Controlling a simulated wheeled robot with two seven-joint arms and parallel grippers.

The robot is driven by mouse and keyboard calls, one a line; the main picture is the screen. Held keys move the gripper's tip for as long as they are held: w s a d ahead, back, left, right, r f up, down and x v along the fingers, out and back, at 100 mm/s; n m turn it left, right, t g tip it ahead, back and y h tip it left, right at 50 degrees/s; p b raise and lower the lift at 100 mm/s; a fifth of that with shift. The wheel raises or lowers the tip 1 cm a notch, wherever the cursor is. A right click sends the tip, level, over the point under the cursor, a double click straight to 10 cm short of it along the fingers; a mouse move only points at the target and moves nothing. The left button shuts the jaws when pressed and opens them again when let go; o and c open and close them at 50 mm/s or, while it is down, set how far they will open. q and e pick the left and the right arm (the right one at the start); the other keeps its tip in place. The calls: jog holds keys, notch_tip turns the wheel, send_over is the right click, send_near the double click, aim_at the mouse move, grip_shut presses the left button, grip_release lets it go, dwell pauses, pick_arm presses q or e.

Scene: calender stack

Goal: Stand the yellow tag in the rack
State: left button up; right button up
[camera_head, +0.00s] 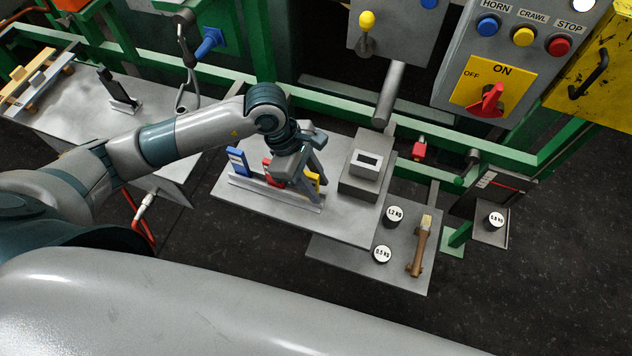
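The rack (290,198) is a low grey metal rail on the plate in the middle of the head view. A blue tag (237,161) stands upright at its left end, and a red tag (267,172) stands further along, partly hidden by my gripper. The yellow tag (313,180) is near the rack's right end, between and behind the fingers of my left gripper (311,178). Its lower edge is hidden, so I cannot tell whether it touches the rack. The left gripper points down over it; whether its fingers press on the tag is unclear. My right gripper is out of view.
A grey block (366,165) with a small display stands right of the rack. Round weights (394,215) and a wooden-handled tool (421,245) lie on a lower plate (330,249). Green frame rails run behind. Another bench (65,110) with a black stand (121,97) is at left.

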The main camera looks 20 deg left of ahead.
pick_arm(q)
jog(key=b+v, duration=0.3)
jog(key=v, duration=0.9)
jog(key=shift+a+f, duration=0.1)
